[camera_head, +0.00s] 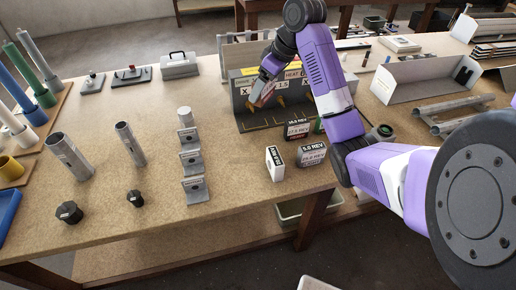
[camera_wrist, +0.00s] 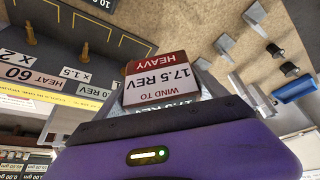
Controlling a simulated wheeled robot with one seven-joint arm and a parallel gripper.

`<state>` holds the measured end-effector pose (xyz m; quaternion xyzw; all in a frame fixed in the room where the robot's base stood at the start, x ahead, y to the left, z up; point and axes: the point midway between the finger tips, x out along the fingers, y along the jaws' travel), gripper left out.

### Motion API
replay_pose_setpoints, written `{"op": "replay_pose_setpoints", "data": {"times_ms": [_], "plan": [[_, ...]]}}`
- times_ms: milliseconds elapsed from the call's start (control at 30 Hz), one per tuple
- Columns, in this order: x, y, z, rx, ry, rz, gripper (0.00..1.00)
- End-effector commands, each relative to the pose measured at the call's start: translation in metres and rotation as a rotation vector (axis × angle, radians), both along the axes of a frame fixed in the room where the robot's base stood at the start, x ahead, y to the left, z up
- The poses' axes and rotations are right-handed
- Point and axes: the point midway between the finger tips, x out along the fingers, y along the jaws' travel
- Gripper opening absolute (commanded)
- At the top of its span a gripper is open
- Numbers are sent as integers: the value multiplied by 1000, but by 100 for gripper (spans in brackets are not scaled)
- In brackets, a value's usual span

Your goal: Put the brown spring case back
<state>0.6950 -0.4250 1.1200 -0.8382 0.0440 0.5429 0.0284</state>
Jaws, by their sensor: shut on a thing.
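My gripper (camera_head: 262,93) is shut on the brown spring case (camera_head: 266,88), in front of the left part of a dark grey station (camera_head: 243,119) with yellow floor lines.
A white-faced case (camera_head: 275,164) and a grey case marked 5.0 REV (camera_head: 311,154) stand near the table's front edge. Dark-labelled cases (camera_head: 298,129) stand behind them. Brass pegs (camera_wrist: 83,47) stand in the station. Grey brackets (camera_head: 192,163) line up at left.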

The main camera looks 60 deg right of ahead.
Motion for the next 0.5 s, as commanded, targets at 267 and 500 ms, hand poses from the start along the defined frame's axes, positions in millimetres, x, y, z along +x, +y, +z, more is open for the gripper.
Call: {"op": "replay_pose_setpoints", "data": {"times_ms": [267,500], "plan": [[1,2,-48,3,-1,31,23],[-1,1,-93,4,3,26,23]]}}
